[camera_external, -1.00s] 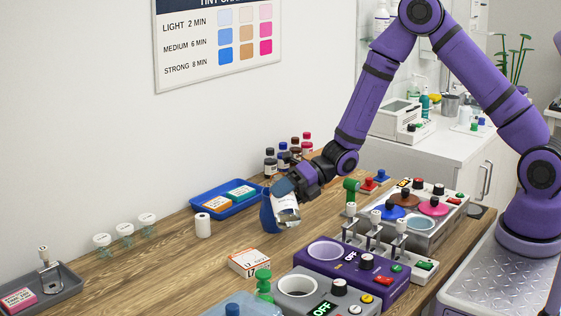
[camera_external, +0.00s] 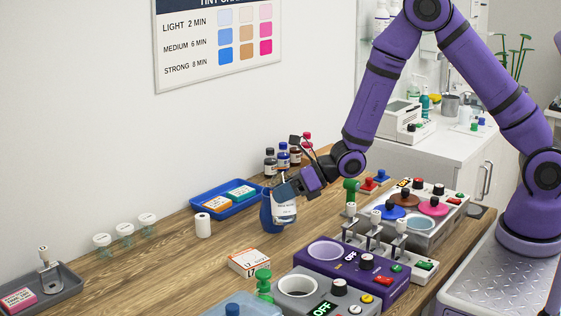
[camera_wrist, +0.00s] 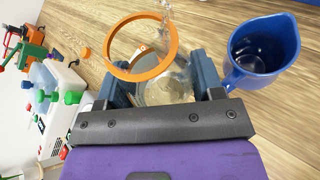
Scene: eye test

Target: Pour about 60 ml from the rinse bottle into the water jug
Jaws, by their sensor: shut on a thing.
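The blue water jug (camera_external: 268,213) stands on the wooden table in the external view, partly hidden behind the rinse bottle. In the wrist view the jug (camera_wrist: 262,50) is at the right, its open top facing the camera; its inside is dark, so I cannot read a level. My gripper (camera_external: 287,191) is shut on the rinse bottle (camera_external: 284,211), which has a white label and looks near upright beside the jug. In the wrist view the clear bottle (camera_wrist: 170,88) with an orange ring (camera_wrist: 116,70) sits between the jaws. Its mouth is apart from the jug there.
A blue tray (camera_external: 208,212) with small boxes lies left of the jug. Several dark bottles (camera_external: 270,160) stand behind it. A white roll (camera_external: 203,225), an orange-white box (camera_external: 248,263) and a purple bath unit (camera_external: 352,272) are nearby.

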